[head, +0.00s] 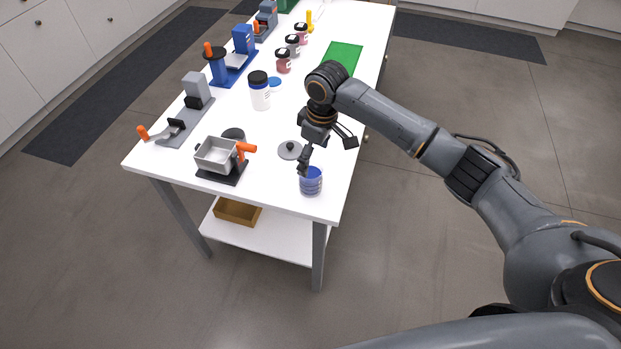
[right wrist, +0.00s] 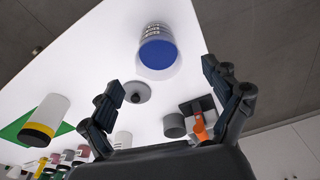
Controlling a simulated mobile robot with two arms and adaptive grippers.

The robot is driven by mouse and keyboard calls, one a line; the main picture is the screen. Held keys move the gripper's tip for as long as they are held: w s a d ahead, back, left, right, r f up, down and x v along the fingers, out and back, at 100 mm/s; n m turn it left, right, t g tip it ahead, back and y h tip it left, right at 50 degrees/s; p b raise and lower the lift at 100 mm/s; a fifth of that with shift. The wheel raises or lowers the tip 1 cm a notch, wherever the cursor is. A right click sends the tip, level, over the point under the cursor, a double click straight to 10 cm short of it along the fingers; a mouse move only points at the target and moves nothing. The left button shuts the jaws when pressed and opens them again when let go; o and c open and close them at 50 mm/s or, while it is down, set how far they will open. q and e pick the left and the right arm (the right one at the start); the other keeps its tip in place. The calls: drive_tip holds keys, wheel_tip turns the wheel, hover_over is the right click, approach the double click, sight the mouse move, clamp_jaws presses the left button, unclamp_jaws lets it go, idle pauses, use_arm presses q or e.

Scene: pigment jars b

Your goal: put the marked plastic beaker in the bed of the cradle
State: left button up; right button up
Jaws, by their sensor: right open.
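The marked plastic beaker (head: 311,181) is clear with blue contents and stands upright near the table's front right corner. In the right wrist view the beaker (right wrist: 157,50) shows dark print on its side. My right gripper (head: 327,152) is open and empty, just above and behind the beaker. In the right wrist view its spread fingers (right wrist: 163,85) lie below the beaker, not around it. A square grey metal bed on a dark base with an orange handle, which looks like the cradle (head: 216,155), stands left of the beaker and looks empty. My left gripper is out of view.
A grey knobbed lid (head: 290,150) lies just behind the beaker. A white jar with a black lid (head: 259,92), a grey stand with an orange lever (head: 192,112) and a blue stand (head: 235,65) are farther back. The table's edge (head: 325,221) is close to the beaker.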

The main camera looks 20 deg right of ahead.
sight(310, 169)
drive_tip(key=f, duration=0.4)
drive_tip(key=w+f+p, duration=0.1)
drive_tip(key=f, duration=0.1)
drive_tip(key=shift+a+f, duration=0.2)
drive_tip(key=shift+a, duration=0.05)
drive_tip(key=shift+r, duration=0.1)
drive_tip(key=c, duration=1.5)
